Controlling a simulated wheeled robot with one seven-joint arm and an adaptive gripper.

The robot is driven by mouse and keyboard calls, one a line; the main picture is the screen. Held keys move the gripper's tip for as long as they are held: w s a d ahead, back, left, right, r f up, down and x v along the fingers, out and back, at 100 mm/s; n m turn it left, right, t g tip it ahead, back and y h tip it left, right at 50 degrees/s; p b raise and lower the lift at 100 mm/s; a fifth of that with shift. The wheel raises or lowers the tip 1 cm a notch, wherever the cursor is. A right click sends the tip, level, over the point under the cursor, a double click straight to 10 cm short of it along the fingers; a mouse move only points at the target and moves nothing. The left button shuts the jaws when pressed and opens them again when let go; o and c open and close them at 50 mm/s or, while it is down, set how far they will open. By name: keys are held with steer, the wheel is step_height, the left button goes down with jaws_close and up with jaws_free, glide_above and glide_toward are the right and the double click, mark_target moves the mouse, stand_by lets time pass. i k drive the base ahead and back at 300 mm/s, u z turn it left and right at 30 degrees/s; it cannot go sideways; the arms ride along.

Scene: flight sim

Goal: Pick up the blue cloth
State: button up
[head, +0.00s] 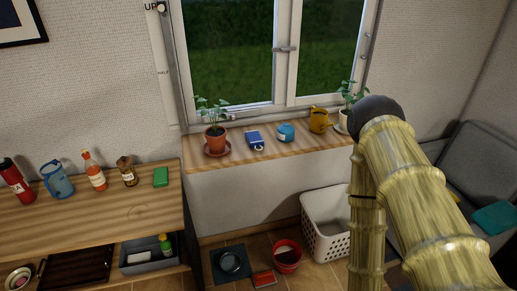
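A flat teal-blue piece (495,217) lies on the grey seat at the right edge; it may be the blue cloth, but I cannot tell cloth from cushion. A small blue item with a white part (254,140) lies on the windowsill, and a rounded light-blue object (285,132) sits beside it. My arm rises at the right, bends at a black joint and comes down in front of the sill's right end. My gripper is not in view.
The windowsill (262,157) also holds two potted plants and a yellow watering can (319,120). A wooden counter (100,213) at left carries several bottles and a blue jug (57,181). A white basket (325,235) and red bucket (287,256) stand on the floor.

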mark_target(254, 140)
steer(key=k, duration=1)
steer(key=u, duration=0.75)
steer(key=i, duration=2)
steer(key=z, duration=0.6)
